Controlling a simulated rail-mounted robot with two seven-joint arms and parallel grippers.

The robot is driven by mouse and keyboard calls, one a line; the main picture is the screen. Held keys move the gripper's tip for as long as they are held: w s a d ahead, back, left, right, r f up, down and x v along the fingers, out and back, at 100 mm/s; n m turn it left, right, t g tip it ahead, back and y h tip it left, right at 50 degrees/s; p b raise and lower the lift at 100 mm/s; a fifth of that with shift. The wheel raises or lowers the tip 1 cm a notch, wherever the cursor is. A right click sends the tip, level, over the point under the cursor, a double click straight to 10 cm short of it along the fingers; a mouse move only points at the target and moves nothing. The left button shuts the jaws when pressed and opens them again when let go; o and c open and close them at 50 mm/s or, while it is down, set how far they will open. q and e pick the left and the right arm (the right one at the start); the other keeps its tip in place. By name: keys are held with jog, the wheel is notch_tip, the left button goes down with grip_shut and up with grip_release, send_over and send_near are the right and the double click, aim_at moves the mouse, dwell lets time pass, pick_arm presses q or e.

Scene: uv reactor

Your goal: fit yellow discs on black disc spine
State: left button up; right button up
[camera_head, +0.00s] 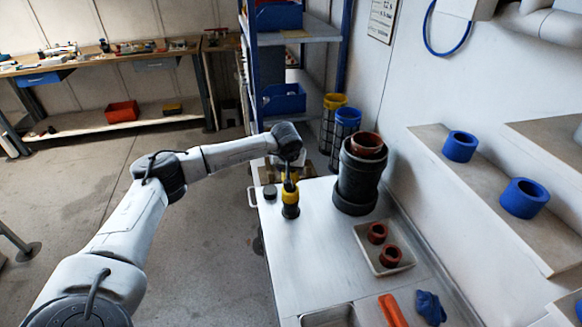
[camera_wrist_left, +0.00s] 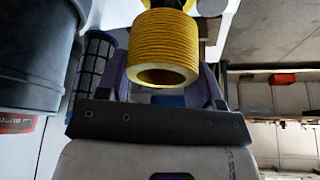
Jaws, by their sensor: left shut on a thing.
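In the left wrist view the yellow discs (camera_wrist_left: 162,48) form a ribbed, hollow stack between the gripper's fingers (camera_wrist_left: 162,85). In the head view the yellow discs (camera_head: 290,196) show just under the gripper, above a black upright piece (camera_head: 290,212) that looks like the disc spine. The views do not clearly show how the discs and the spine meet. My right gripper is in neither view.
A large black cylinder (camera_head: 356,180) with a brown-red ring stands right of the gripper. A tray (camera_head: 364,242) holds two brown-red rings. Blue and yellow topped cage cylinders (camera_head: 346,122) stand behind. The table's middle is clear.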

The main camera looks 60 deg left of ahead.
pick_arm(q)
jog(key=shift+f+b, duration=0.35)
jog(key=shift+f, duration=0.35)
jog(key=shift+f+b, duration=0.6)
jog(key=shift+f, duration=0.45)
jog(key=shift+f+b, duration=0.35)
jog(key=shift+f, duration=0.25)
jog(key=o, duration=1)
jog(key=shift+r, duration=0.15)
jog(key=shift+s+d+r, duration=0.1)
jog(key=shift+r, duration=0.15)
jog(key=b+v, duration=0.1)
jog(key=v, duration=1.2)
